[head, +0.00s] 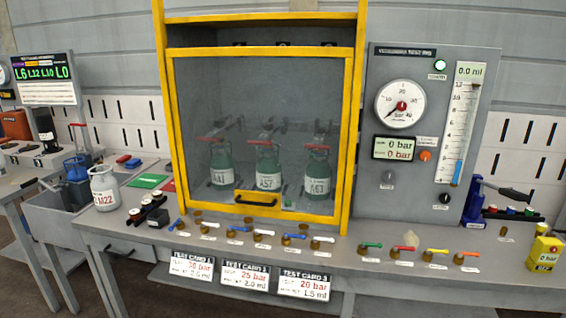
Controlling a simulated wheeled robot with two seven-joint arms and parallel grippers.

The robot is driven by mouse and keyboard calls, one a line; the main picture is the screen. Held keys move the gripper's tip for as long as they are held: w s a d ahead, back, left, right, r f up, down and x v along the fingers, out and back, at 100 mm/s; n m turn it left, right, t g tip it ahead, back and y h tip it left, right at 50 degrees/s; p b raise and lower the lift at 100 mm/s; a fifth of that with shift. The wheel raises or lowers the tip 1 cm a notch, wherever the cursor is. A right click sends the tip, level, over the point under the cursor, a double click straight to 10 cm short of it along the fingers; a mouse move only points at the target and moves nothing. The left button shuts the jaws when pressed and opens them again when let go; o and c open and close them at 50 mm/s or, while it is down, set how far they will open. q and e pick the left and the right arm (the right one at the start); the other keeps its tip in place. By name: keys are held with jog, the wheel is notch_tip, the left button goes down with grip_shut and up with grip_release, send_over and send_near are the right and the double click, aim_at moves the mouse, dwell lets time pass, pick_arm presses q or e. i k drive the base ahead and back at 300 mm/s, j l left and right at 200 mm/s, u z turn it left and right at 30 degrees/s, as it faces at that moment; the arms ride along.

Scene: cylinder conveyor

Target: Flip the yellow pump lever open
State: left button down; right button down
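Four small levers on brass bodies stand in a row at the front right of the bench. The yellow lever (438,251) is between the red lever (405,249) and the orange lever (467,255); the green lever (372,245) is at the left end. The yellow handle points to the right, roughly along the bench edge. Its small label is too small to read. A blue pump (473,202) with a dark handle stands behind the row to the right. Neither of my grippers is in view.
A yellow-framed cabinet (349,120) with a clear door holds green cylinders. A gauge panel (460,110) stands right of it. Several blue and white levers line the bench front at left. A yellow container (545,252) stands at the right end. The space above the coloured levers is clear.

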aim_at(429, 251)
jog(key=i+l+z, duration=0.2)
jog(key=z, duration=0.15)
jog(key=i+l+z, duration=0.2)
jog(key=z, duration=0.15)
jog(key=i+l+z, duration=0.1)
jog(key=i+z, duration=0.15)
jog(key=z, duration=0.15)
